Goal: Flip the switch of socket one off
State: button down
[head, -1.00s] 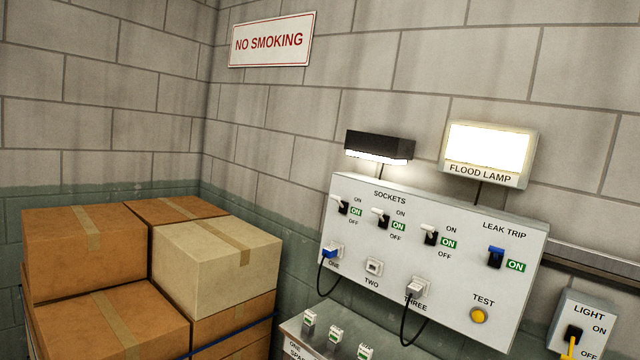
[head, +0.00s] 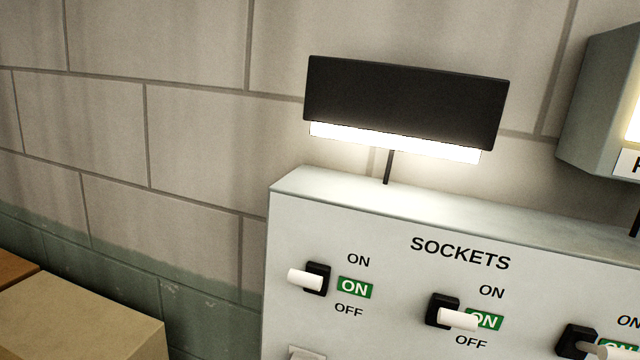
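The switch of socket one (head: 317,278) is the leftmost on the grey sockets panel (head: 345,222). It has a black base and a white lever (head: 303,279) that juts out to the left in the picture. The green plate (head: 355,288) beside it reads ON, between the printed words ON and OFF. Only the top edge of a white socket (head: 306,353) shows below it, cut off by the frame. My gripper is not in view.
The second switch (head: 442,311) and the third switch (head: 577,343) lie to the right, with green ON plates. A lit black-hooded lamp (head: 405,103) is above the panel, and a grey lamp housing (head: 600,110) is at right. Boxes (head: 85,325) stand at lower left.

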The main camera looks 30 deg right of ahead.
aim_at(297, 277)
jog(key=i+z, duration=0.2)
jog(key=i, duration=0.3)
jog(key=i+j+z, duration=0.15)
jog(key=i, duration=0.35)
